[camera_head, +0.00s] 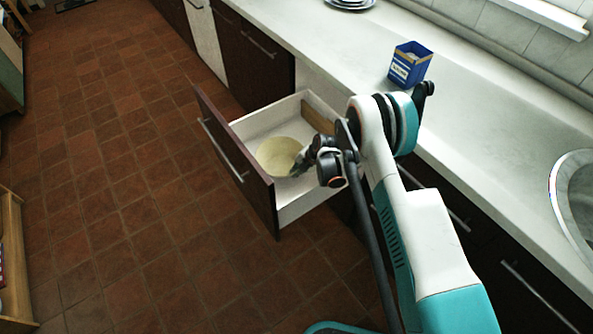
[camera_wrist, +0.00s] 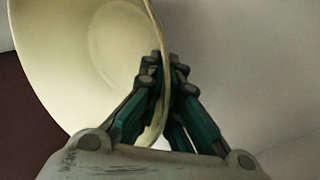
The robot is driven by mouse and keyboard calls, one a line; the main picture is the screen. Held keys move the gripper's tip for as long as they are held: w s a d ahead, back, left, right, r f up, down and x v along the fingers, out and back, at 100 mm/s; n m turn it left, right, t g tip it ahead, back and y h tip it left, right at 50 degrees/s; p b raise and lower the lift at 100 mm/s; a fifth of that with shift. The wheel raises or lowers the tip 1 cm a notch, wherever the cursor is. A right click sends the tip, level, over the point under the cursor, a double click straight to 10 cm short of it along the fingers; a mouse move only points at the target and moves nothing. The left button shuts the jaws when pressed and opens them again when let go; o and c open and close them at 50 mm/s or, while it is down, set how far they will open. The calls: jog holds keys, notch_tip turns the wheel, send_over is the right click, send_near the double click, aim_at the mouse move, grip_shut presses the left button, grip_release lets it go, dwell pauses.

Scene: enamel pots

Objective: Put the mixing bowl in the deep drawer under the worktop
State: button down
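The cream mixing bowl (camera_head: 279,154) is inside the open deep drawer (camera_head: 292,209), near its front panel. It also shows in the wrist view (camera_wrist: 92,50), where its rim runs between my gripper's fingers. My gripper (camera_head: 303,161) reaches into the drawer at the bowl's right side. In the wrist view, my gripper (camera_wrist: 165,75) has its fingers closed together on the bowl's rim, one on each side of the wall. Whether the bowl's base touches the drawer floor cannot be told.
The pale worktop (camera_head: 470,120) runs above the drawer. A blue box (camera_head: 409,65) stands on it, plates (camera_head: 350,4) lie at the back, and a sink (camera_head: 575,200) is at right. A brown board (camera_head: 318,115) is at the drawer's back.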

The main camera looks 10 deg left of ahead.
jog(key=c, duration=1.8)
grip_release()
jog(key=p+v, duration=0.4)
jog(key=v, duration=0.8)
jog(key=shift+s, duration=0.1)
